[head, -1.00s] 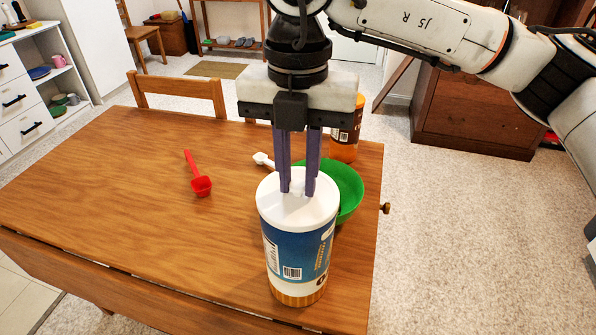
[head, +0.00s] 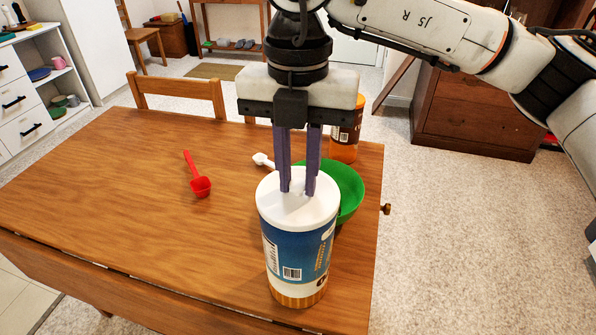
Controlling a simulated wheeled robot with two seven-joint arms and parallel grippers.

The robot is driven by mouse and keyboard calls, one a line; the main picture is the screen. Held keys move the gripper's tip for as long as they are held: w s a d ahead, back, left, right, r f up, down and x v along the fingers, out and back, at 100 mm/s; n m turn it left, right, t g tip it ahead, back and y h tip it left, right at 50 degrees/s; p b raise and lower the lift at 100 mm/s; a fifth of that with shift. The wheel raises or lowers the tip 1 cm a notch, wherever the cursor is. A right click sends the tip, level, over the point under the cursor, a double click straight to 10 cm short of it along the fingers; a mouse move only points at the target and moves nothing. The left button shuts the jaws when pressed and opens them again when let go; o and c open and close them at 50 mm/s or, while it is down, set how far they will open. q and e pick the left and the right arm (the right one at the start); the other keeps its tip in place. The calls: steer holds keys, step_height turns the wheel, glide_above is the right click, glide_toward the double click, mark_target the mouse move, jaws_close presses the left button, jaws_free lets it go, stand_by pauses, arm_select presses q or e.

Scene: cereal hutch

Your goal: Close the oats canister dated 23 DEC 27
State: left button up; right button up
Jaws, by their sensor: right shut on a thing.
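A canister (head: 297,250) with a blue and white label and an orange base stands upright near the table's front right. Its white lid (head: 275,205) sits on top. My right gripper (head: 298,190) points straight down over it, its two purple fingers shut on a small raised part of the lid that they largely hide. No date can be read on the side that shows. Another canister (head: 345,140), orange with a dark label, stands behind, partly hidden by my right gripper. My left gripper is not in view.
A green bowl (head: 350,188) is right behind the front canister. A white scoop (head: 263,160) and a red scoop (head: 200,185) lie on the wooden table (head: 120,200). The table's left side is clear. A chair (head: 180,88) stands at the far edge.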

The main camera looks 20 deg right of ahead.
steer(key=shift+f+b, duration=0.35)
steer(key=shift+b, duration=0.05)
stand_by(0.9)
steer(key=shift+f+b, duration=0.1)
steer(key=shift+b, duration=0.3)
stand_by(0.7)
steer(key=o, duration=1.3)
steer(key=shift+o, duration=0.2)
steer(key=shift+r+p, duration=1.9)
steer(key=shift+r, duration=1.15)
jaws_close()
